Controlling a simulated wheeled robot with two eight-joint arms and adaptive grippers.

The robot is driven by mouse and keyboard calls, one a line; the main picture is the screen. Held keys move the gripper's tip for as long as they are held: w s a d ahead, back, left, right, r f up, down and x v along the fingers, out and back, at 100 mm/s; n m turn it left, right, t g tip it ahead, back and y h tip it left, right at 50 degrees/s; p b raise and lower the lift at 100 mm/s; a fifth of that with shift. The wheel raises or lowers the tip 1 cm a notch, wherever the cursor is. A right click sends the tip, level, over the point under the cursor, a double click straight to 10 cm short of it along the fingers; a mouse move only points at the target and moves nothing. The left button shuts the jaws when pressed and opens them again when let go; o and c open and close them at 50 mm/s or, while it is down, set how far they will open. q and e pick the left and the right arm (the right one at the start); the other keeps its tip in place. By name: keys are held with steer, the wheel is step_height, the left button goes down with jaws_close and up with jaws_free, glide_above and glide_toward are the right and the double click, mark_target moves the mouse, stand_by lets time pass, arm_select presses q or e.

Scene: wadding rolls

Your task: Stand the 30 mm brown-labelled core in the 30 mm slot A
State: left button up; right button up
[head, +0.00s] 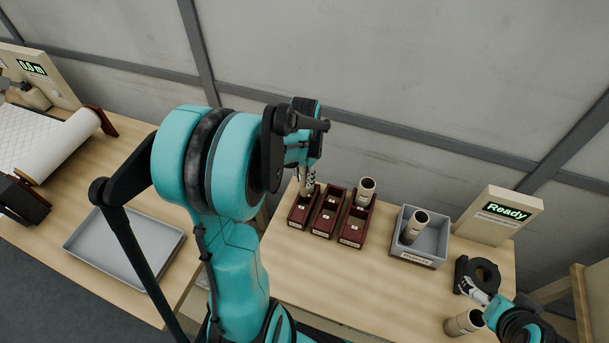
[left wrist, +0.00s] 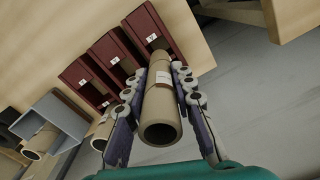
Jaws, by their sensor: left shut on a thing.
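The gripper is at the leftmost of three dark red slot blocks (head: 302,211), which also shows in the left wrist view (left wrist: 146,24). The core's far end is at that block; whether it is inside a slot is hidden. The slot letters are too small to read. My right gripper (head: 484,297) is at the right; its fingers are unclear.
Another core (head: 366,188) stands in the rightmost block. A grey bin (head: 441,244) holds a tilted core (head: 416,226). A "Ready" display (head: 498,215), a dark ring-shaped fixture (head: 478,275) and a core (head: 464,322) are at right. The table front is clear.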

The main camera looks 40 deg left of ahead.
mark_target(304, 170)
arm_select(q)
steer(key=shift+f+b, duration=3.4)
steer(key=shift+f, duration=1)
steer(key=o, duration=1.1)
step_height(304, 170, up, 12)
steer(key=shift+r, duration=0.1)
steer(key=s+d+t, duration=0.3)
steer(key=d, duration=0.5)
steer(key=s+d+t, duration=0.3)
steer(key=d+t, duration=0.1)
steer(key=d, duration=0.5)
steer(key=shift+s+d+n, duration=0.3)
steer(key=shift+s, duration=0.1)
